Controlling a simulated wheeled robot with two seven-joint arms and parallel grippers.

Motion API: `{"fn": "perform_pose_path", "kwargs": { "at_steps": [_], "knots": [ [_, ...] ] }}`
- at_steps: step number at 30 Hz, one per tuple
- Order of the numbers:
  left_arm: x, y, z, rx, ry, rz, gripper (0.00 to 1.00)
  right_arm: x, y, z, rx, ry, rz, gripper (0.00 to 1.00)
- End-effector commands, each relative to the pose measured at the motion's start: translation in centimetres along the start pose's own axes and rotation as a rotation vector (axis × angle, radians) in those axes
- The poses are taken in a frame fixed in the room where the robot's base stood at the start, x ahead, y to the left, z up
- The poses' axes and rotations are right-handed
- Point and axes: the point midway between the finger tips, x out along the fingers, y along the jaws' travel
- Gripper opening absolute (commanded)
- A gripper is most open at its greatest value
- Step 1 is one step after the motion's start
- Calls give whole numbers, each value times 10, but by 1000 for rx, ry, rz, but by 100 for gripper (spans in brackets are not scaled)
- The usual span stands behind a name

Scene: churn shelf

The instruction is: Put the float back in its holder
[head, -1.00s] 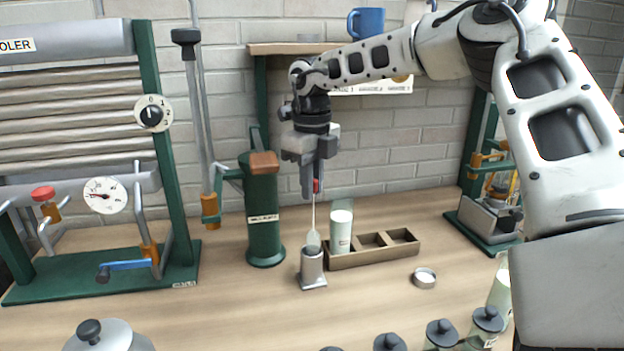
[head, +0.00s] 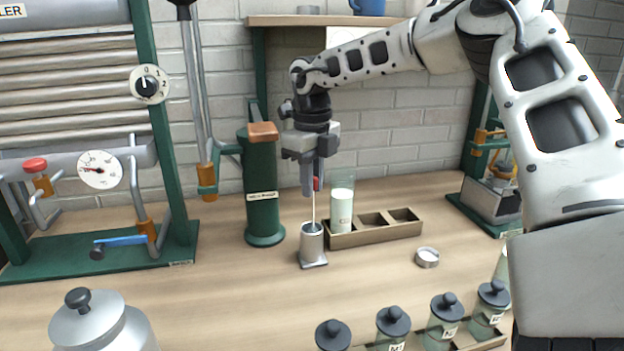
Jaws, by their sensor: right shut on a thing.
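The float (head: 315,208) is a thin pale stem with a red top. My right gripper (head: 313,188) is shut on its red top and holds it upright. The holder (head: 312,246) is a small grey metal cup on a square foot, standing on the bench directly below the gripper. The float's lower part is down inside the cup and hidden by its wall; I cannot tell if it touches the bottom. My left gripper is not in view.
A wooden rack (head: 375,236) with a milk-filled glass (head: 341,208) stands right beside the holder. A green cylinder (head: 262,195) stands to its left. A small round lid (head: 427,257) lies to the right. Lidded jars (head: 392,325) line the front. Bench in front of the holder is clear.

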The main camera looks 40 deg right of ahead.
Motion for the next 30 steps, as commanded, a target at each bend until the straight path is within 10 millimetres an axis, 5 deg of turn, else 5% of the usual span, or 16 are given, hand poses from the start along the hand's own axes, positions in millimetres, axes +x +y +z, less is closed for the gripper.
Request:
{"fn": "perform_pose_path", "kwargs": {
  "at_steps": [2,3,5,17,30],
  "knots": [
    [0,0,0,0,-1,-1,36,0,0,0,0,0,0,3],
    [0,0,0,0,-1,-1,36,0,0,0,0,0,0,24],
    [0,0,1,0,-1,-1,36,0,0,0,0,0,0,41],
    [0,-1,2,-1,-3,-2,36,-8,0,1,1,-2,-2,41],
    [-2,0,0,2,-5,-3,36,-105,0,1,2,-4,-3,41]
  ]
}}
